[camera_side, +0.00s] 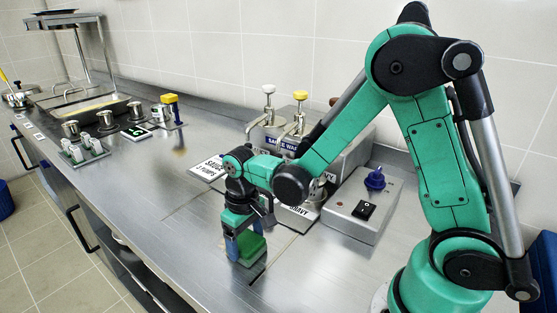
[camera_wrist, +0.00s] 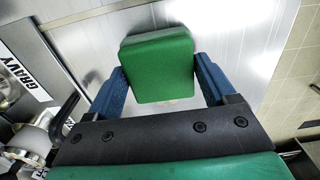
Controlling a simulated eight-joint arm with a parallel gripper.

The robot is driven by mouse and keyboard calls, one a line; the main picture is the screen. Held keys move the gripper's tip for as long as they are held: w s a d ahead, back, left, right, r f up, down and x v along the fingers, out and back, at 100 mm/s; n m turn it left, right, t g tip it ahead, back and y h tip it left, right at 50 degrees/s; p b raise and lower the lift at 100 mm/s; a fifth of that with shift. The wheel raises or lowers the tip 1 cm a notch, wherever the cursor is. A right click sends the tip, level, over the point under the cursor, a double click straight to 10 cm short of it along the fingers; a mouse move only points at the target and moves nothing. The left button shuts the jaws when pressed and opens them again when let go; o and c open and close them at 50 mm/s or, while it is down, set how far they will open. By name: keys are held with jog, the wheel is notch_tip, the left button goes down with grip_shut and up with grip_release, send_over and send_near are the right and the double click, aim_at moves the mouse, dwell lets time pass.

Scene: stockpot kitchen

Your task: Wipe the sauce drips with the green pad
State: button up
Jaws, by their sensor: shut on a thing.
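The green pad (camera_side: 250,249) is a thick block between the blue fingers of my gripper (camera_side: 244,240) in the side view, low over the steel counter near its front edge. In the wrist view the pad (camera_wrist: 158,62) sits between both fingers of my gripper (camera_wrist: 160,88), which is shut on it. I cannot tell whether the pad touches the counter. A faint brownish smear (camera_side: 179,152) lies on the counter farther back, below a yellow-topped item; it looks like sauce. Any drips under the pad are hidden.
Two pump dispensers (camera_side: 268,107) stand by the wall behind my arm, with signs (camera_side: 208,168) in front. A grey switch box (camera_side: 362,208) with a blue knob is right of my gripper. Metal cups and a rack (camera_side: 84,150) stand left. The counter between (camera_side: 150,195) is clear.

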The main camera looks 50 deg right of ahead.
aim_at(254, 245)
jog(key=shift+s, duration=0.8)
jog(key=shift+s+r, duration=0.1)
jog(key=shift+r, duration=3.95)
jog(key=s+d+r, duration=1)
jog(key=r, duration=0.2)
jog(key=f, duration=2)
jog(key=shift+s+d, duration=0.1)
jog(key=shift+s, duration=0.15)
